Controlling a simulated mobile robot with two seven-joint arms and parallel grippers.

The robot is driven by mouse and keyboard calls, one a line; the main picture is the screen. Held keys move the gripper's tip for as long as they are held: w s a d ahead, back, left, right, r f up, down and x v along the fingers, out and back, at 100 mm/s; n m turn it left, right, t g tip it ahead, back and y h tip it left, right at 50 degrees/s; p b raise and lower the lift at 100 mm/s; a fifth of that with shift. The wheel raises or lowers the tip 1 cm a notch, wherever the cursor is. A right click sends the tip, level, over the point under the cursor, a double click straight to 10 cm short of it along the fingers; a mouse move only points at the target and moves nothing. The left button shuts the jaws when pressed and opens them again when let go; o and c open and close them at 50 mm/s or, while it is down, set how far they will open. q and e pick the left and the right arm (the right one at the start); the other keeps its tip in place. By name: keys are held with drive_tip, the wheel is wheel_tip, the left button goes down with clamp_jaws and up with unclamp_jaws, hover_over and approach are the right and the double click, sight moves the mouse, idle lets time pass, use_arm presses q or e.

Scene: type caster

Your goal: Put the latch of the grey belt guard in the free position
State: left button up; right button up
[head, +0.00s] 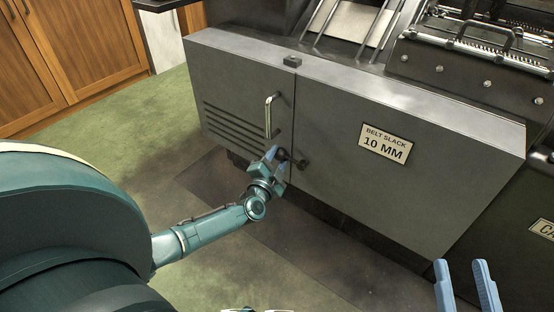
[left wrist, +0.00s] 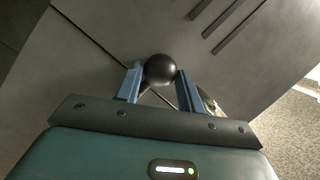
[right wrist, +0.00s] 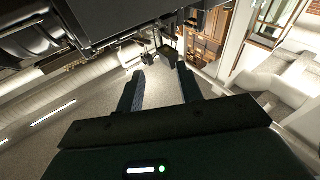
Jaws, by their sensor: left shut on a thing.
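The grey belt guard (head: 240,85) is a panel with louvre slots and an upright metal handle (head: 270,116). A dark latch (head: 302,164) sits low at the seam between this panel and the one to its right. My left gripper (head: 277,158) is at the latch, left of its pivot end. In the left wrist view, my left gripper (left wrist: 158,78) is shut on the latch's round black knob (left wrist: 160,69), one blue finger on each side. The fingers partly hide the latch arm. My right gripper (head: 467,284) is open and empty at the lower right, away from the guard.
The right panel carries a sign (head: 386,143) reading BELT SLACK 10 MM. A small dark block (head: 292,61) sits on the top edge above the seam. Wooden cabinets (head: 75,45) stand at the back left. The green floor (head: 130,130) left of the guard is clear.

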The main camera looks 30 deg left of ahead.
use_arm(q)
clamp_jaws()
